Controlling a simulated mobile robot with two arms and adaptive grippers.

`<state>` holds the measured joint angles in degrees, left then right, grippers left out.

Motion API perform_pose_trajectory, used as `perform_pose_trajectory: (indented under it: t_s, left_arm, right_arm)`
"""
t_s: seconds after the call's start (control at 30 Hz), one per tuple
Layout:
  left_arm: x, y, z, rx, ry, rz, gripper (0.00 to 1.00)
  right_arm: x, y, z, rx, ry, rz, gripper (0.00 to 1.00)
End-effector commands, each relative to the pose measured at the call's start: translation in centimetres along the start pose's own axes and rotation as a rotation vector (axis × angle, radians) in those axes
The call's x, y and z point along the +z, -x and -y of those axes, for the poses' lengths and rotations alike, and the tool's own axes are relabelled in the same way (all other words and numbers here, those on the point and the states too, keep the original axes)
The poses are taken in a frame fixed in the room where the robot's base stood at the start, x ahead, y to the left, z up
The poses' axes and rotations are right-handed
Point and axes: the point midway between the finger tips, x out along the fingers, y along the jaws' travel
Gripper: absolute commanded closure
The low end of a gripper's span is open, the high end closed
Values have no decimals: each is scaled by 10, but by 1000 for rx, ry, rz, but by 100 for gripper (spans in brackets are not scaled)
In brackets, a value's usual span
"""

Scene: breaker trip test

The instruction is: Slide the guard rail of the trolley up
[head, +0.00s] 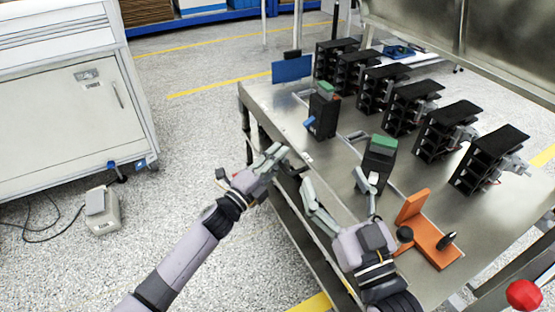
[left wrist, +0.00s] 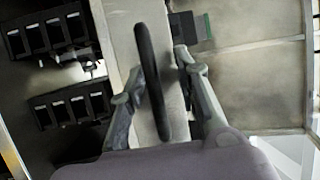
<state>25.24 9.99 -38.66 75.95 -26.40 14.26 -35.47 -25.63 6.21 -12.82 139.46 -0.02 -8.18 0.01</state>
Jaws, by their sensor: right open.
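The trolley seems to be the steel-topped bench (head: 290,112); its guard rail cannot be told clearly from the other bars. My left gripper (head: 278,156) is at the bench's left edge in the head view. In the left wrist view, its two fingers (left wrist: 157,85) stand apart, on either side of a long black rounded bar (left wrist: 146,62). I see gaps beside the bar, and no clear contact. My right gripper (head: 338,186) is open and empty over the bench's near edge, its fingers spread.
Several black racks (head: 395,107) line the bench's far side. Black units with green tops (head: 381,155) stand in front of them. An orange bracket (head: 428,240) lies right of my right gripper.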

Motion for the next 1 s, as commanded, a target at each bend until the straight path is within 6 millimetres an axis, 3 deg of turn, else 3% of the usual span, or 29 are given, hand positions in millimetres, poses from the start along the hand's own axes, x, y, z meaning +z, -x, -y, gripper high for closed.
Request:
perform_pose_trajectory:
  t_s: [0.37, 0.8, 1.0]
  left_arm:
    - [0, 7, -3, 4, 0, 0, 69]
    - [0, 92, -3, 5, 0, 0, 69]
    - [0, 116, -2, 3, 1, 0, 69]
  right_arm:
    - [0, 0, 1, -2, -1, 0, 25]
    - [0, 0, 0, -1, 0, 0, 25]
    - [0, 0, 0, -1, -1, 0, 25]
